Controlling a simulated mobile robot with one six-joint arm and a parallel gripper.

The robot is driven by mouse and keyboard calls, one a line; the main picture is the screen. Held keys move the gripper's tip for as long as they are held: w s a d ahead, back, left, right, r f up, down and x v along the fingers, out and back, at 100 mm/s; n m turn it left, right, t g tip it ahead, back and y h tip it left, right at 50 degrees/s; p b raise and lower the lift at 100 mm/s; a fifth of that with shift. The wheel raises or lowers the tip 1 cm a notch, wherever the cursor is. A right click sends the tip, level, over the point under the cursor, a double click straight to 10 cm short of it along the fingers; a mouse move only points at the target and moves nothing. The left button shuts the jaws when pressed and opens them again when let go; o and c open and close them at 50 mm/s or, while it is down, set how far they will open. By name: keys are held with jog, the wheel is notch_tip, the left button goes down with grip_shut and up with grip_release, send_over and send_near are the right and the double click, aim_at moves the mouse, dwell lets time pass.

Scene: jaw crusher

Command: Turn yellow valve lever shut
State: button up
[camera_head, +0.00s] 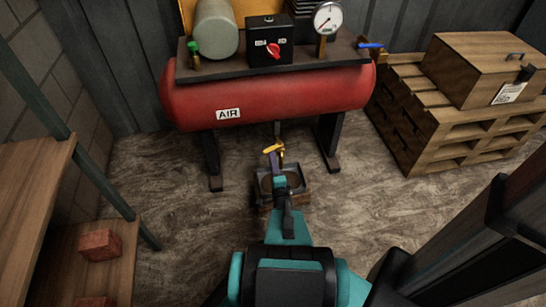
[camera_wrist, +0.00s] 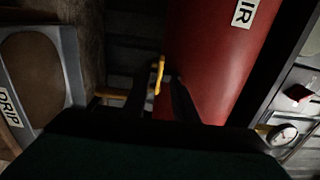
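The yellow valve lever (camera_head: 273,148) is under the middle of the red AIR tank (camera_head: 270,98), above a drip tray (camera_head: 303,199) on the floor. In the wrist view the lever (camera_wrist: 158,76) stands upright in the picture, between the two dark fingers of my gripper (camera_wrist: 159,88). There is a gap on each side of it, and the fingers look open. In the head view my gripper (camera_head: 279,164) is just in front of the lever. The valve body is mostly hidden in the dark.
The tank's legs (camera_head: 212,162) (camera_head: 329,142) stand on both sides of my arm. Pallets with a crate (camera_head: 485,65) are at right, wooden shelves (camera_head: 28,180) at left.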

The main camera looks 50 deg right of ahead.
jog(key=shift+s+a, duration=0.15)
jog(key=shift+c, duration=0.2)
